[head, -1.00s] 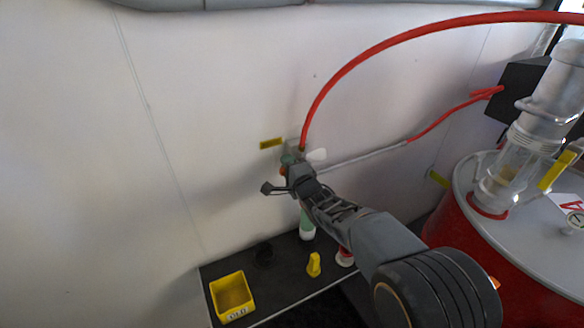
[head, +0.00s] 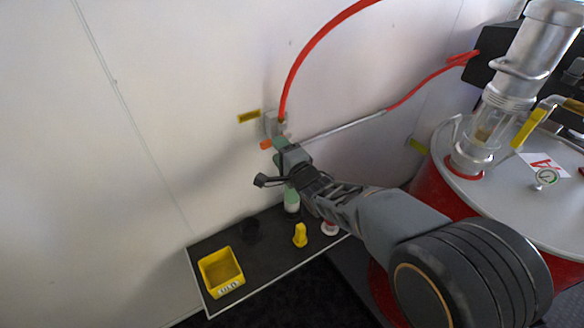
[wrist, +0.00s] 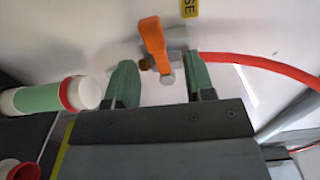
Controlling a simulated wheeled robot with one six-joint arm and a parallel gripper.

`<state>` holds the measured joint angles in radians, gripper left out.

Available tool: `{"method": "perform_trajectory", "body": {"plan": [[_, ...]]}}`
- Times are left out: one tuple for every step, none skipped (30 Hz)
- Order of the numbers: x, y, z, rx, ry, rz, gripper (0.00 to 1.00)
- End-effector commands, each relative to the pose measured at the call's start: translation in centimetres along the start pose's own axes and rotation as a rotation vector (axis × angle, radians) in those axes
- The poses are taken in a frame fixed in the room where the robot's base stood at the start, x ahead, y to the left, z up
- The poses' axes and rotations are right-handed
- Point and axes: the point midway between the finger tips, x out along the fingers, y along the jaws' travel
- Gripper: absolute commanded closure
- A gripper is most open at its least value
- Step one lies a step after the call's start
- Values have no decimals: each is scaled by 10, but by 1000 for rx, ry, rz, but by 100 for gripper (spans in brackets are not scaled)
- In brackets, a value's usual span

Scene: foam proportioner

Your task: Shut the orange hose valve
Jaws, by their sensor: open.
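The hose valve is a small grey fitting (head: 273,122) on the white wall with an orange lever (head: 266,143). In the wrist view the orange lever (wrist: 152,38) slants up from the grey valve body (wrist: 178,42), with a brass part (wrist: 146,64) at its lower end. My gripper (wrist: 160,82) is open, its two green fingers on either side of the valve's lower part, with no clear contact on the lever. In the head view my gripper (head: 280,145) is just below the valve and hides part of it. The red hose (head: 305,62) rises from the valve.
A dark shelf (head: 212,298) below holds a yellow bin (head: 221,272), a yellow piece (head: 300,235) and a green-and-white bottle (head: 291,201). A red tank with a grey lid (head: 515,215) stands at right. A grey pipe (head: 345,124) runs right of the valve.

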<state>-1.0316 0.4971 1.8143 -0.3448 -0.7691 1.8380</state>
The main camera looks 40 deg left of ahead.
Motion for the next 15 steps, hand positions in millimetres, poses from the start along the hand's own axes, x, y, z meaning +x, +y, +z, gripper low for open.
{"method": "perform_trajectory", "body": {"plan": [[-10,0,1,0,0,0,51],[-16,1,1,0,-1,0,51],[-23,0,2,0,-1,-1,51],[-29,1,2,0,-1,0,51],[-34,1,2,0,-1,1,51],[-40,1,2,0,-1,0,51],[-44,1,2,1,-1,0,51],[-48,1,2,1,-1,0,51],[-53,0,2,0,-1,0,51],[-56,1,2,0,-1,1,51],[-59,1,2,1,-1,2,51],[-62,0,2,0,-1,1,51],[-64,1,2,0,-1,1,51],[-66,1,3,0,-2,1,51],[-68,1,3,0,-2,1,51]]}}
